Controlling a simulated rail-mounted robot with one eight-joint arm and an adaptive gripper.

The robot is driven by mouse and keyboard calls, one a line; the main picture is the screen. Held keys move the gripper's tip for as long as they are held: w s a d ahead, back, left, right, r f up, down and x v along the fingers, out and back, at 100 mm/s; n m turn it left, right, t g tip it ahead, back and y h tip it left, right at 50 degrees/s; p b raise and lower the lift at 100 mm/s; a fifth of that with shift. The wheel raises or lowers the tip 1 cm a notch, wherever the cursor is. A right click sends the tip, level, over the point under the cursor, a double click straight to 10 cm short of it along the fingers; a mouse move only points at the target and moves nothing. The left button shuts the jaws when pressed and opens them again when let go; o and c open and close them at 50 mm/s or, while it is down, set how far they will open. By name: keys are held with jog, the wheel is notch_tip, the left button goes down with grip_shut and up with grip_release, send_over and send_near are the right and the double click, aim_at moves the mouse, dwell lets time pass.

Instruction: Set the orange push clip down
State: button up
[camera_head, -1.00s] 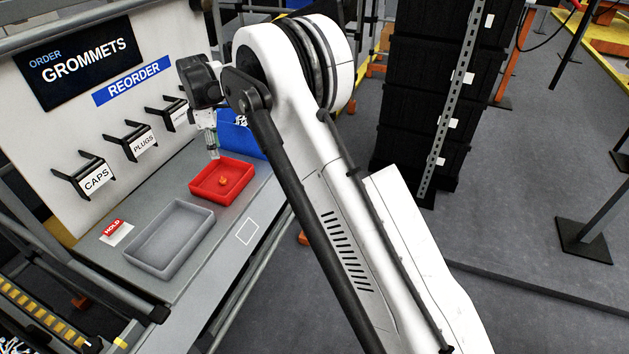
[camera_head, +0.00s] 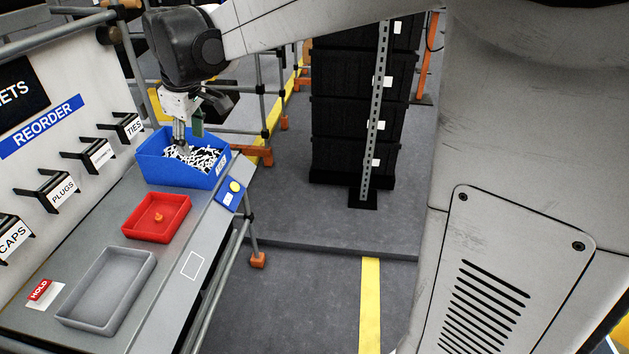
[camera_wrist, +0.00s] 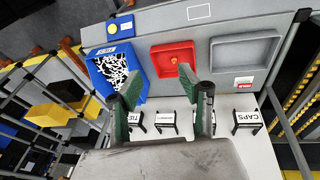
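The orange push clip (camera_head: 158,217) lies in the shallow red tray (camera_head: 133,226) on the grey bench. In the wrist view the clip (camera_wrist: 174,61) also shows inside the red tray (camera_wrist: 158,68).
The blue bin (camera_head: 158,172) holds many black and white pieces. An empty grey tray (camera_head: 140,263), a red HOLD tag (camera_head: 40,289) and a blue pad with a yellow button (camera_head: 235,187) are on the bench. Labelled brackets (camera_head: 60,190) stick out from the back panel. A white outlined square marks bare bench.

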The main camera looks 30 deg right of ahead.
jog(key=s+d+f+m+t, duration=0.1)
jog(key=s+d+m, duration=0.2)
jog(key=s, duration=0.6)
jog(key=s+d+f+m+t, duration=0.1)
jog(key=s+d+f+m, duration=0.1)
jog(key=s, duration=0.7)
jog(key=s+d+f+m+t, duration=0.1)
jog(key=s+d+m, duration=0.3)
jog(key=s, duration=0.6)
jog(key=shift+d+f+t, duration=0.25)
jog(key=shift+f+t, duration=0.15)
jog(key=shift+f, duration=0.05)
